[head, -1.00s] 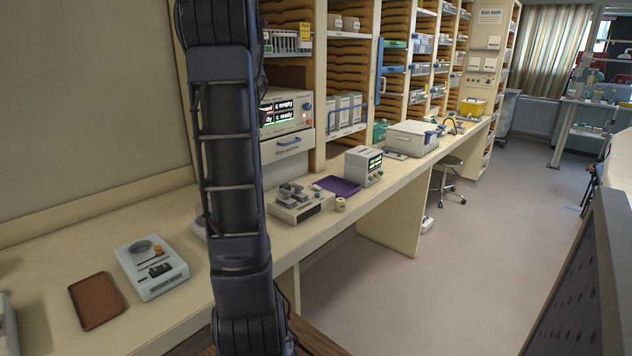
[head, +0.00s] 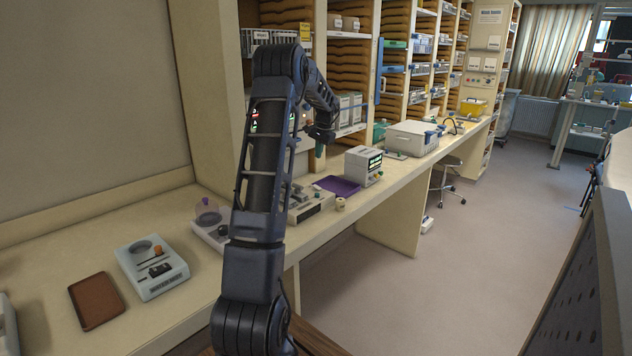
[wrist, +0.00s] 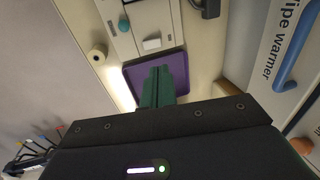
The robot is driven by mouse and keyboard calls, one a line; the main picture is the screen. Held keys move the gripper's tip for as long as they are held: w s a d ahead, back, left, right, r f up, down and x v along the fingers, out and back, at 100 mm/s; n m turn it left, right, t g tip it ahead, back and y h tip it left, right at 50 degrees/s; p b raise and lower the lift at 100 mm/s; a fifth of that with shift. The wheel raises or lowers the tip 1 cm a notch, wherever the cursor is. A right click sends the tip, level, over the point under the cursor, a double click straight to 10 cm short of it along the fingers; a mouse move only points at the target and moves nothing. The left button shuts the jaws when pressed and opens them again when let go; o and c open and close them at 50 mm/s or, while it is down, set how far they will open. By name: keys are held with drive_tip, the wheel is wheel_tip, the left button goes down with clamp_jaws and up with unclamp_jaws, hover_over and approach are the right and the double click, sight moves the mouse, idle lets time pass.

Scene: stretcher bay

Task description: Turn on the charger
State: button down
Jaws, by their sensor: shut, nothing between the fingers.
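I cannot read a charger label on any device. Possible candidates are a small grey box (head: 362,167) with a lit screen on the bench, a beige flat device (head: 314,208) nearer me, and a cabinet unit with lit text, mostly hidden behind my arm. My gripper (head: 320,152) is raised over the bench, in front of the shelving. Its green fingers (wrist: 157,72) are together and empty, seen over the purple tray, apart from the devices.
A purple tray (head: 338,186) and a small tan roll (head: 340,204) lie beside the beige device. The wipe warmer drawer front (wrist: 268,62), with a blue handle, is right in the wrist view. A pale blue device (head: 152,268) and brown tray (head: 96,301) are at left.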

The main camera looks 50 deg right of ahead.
sight(315, 185)
drive_tip(key=shift+s+d+f, duration=0.25)
drive_tip(key=shift+d+f, duration=0.05)
drive_tip(key=shift+d, duration=0.2)
drive_tip(key=x, duration=1.3)
drive_tip(key=shift+w+f, duration=0.1)
drive_tip(key=shift+f, duration=0.35)
drive_tip(key=shift+f, duration=0.1)
